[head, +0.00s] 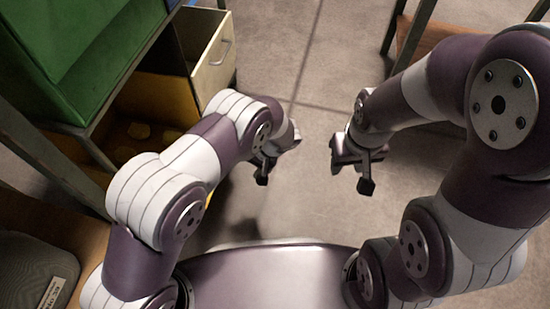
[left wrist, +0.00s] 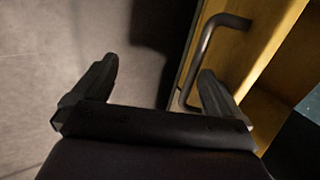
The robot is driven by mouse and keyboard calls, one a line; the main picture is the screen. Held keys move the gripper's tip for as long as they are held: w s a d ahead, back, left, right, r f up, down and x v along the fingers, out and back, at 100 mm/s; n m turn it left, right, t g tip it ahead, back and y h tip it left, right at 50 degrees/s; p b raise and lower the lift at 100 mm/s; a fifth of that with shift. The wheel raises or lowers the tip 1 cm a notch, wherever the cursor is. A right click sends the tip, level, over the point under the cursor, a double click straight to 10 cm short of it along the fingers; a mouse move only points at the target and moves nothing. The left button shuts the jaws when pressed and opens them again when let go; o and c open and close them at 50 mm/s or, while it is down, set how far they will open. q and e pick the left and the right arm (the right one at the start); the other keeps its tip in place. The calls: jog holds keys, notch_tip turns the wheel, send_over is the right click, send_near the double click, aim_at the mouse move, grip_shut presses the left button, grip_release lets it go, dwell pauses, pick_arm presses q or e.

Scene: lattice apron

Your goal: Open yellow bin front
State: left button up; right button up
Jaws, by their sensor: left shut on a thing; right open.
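A yellow bin (head: 213,64) stands out from the shelf at upper left in the head view, its pale front carrying a loop handle. In the left wrist view a yellow bin front (left wrist: 238,55) shows with a grey loop handle (left wrist: 205,42). I cannot tell whether both views show the same bin. My right gripper (head: 350,167) is open and empty over the floor.
A green bin (head: 85,50) sits higher on the shelf at left. A grey object (head: 35,270) with a label is at lower left. The grey floor (head: 310,100) ahead is clear.

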pick_arm(q)
jog(key=shift+s+d+r, duration=0.15)
jog(key=shift+d, duration=0.25)
jog(key=shift+s+d+r, duration=0.1)
jog(key=shift+d+r, duration=0.05)
jog(key=shift+d, duration=0.2)
jog(key=shift+s+d+r, duration=0.1)
jog(key=shift+d+r, duration=0.25)
jog(key=shift+d, duration=0.1)
jog(key=c, duration=0.7)
jog(key=s+d+r+p, duration=0.3)
jog(key=d+p, duration=0.5)
jog(key=p, duration=0.3)
jog(key=shift+d+r+p, duration=0.2)
jog(key=shift+r+p, duration=0.15)
jog(key=shift+r, duration=0.55)
jog(key=shift+s+f, duration=0.1)
